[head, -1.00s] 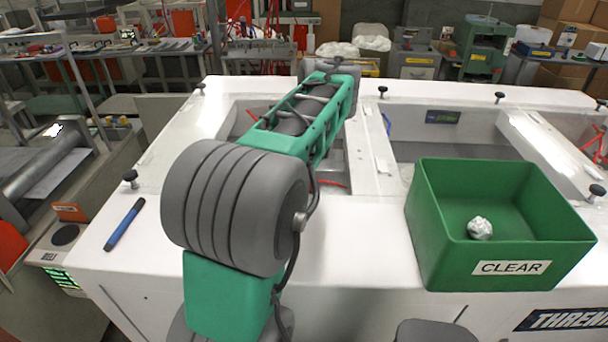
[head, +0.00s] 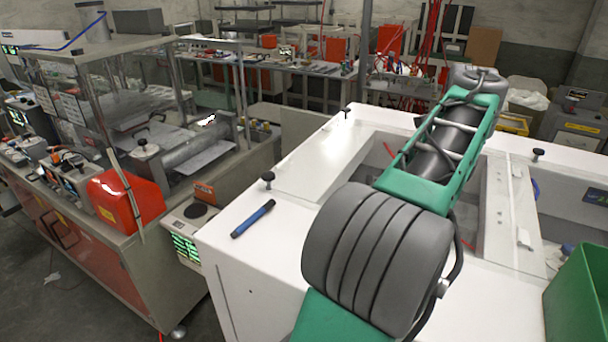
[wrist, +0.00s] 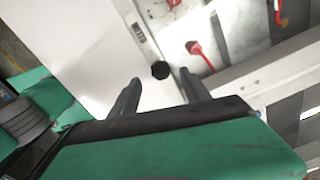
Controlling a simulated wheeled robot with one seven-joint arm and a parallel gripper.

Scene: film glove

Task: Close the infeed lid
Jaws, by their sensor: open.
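The white machine (head: 255,245) has a recessed opening (head: 468,215) in its top, partly hidden behind my arm. A pale glossy panel (head: 325,168) lies to the left of the opening, with a black knob (head: 267,178) near its front corner. I cannot tell surely which part is the infeed lid. In the wrist view my gripper (wrist: 158,90) has its two fingers apart with nothing between them. A black knob (wrist: 160,70) shows just beyond the fingertips, at the edge of a white surface; I cannot tell whether they touch. My arm hides the gripper in the head view.
A green bin (head: 580,300) stands at right, cut off by the frame. A bench with clear guards and a red box (head: 128,200) stands at left. Red fittings (wrist: 200,52) show inside the opening.

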